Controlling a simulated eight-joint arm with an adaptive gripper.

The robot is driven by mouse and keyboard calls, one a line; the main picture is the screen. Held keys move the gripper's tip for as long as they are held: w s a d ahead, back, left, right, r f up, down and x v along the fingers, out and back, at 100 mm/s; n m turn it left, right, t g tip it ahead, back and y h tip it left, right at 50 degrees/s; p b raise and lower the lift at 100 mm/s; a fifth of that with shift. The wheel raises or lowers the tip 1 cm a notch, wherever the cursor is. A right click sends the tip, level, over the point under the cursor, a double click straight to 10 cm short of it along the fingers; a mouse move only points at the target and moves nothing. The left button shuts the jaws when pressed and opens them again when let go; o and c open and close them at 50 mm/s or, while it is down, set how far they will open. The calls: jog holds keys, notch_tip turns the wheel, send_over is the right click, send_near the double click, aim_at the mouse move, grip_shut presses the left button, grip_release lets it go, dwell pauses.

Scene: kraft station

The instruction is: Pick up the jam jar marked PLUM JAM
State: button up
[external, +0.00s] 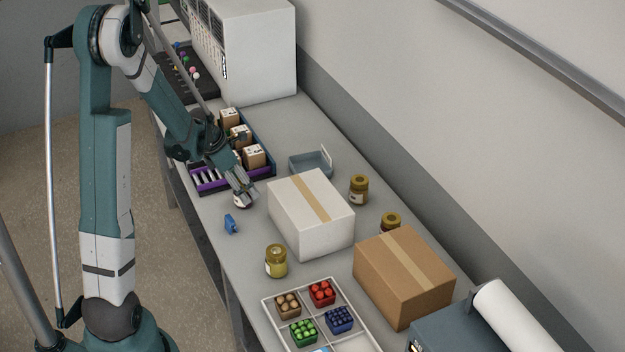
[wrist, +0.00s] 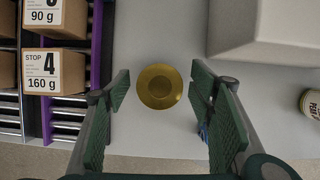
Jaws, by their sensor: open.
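My gripper (external: 243,190) is open and points down over a jar (external: 240,202) beside the purple-edged rack. In the wrist view the jar's round gold lid (wrist: 159,86) lies between the two spread fingers (wrist: 162,90), with gaps on both sides. The label of this jar is turned out of sight there, and is unreadable in the external view. A second jar (external: 276,261) stands nearer the front. Two more gold-lidded jars, one clear (external: 359,189) and one partly hidden (external: 390,221), stand behind the boxes. PLUM JAM is not readable on any jar.
A white carton (external: 300,222) and a brown carton (external: 400,280) stand to the right. A small blue object (external: 231,224) lies near the gripper. A jar (wrist: 311,103) with a label starting "PEA" shows at the wrist view's right edge. The rack (wrist: 92,60) holds numbered boxes.

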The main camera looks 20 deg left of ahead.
jog(key=shift+c, duration=0.4)
jog(key=c, duration=1)
jog(key=shift+c, duration=0.2)
jog(key=shift+r+p, duration=0.35)
jog(key=shift+r, duration=4.65)
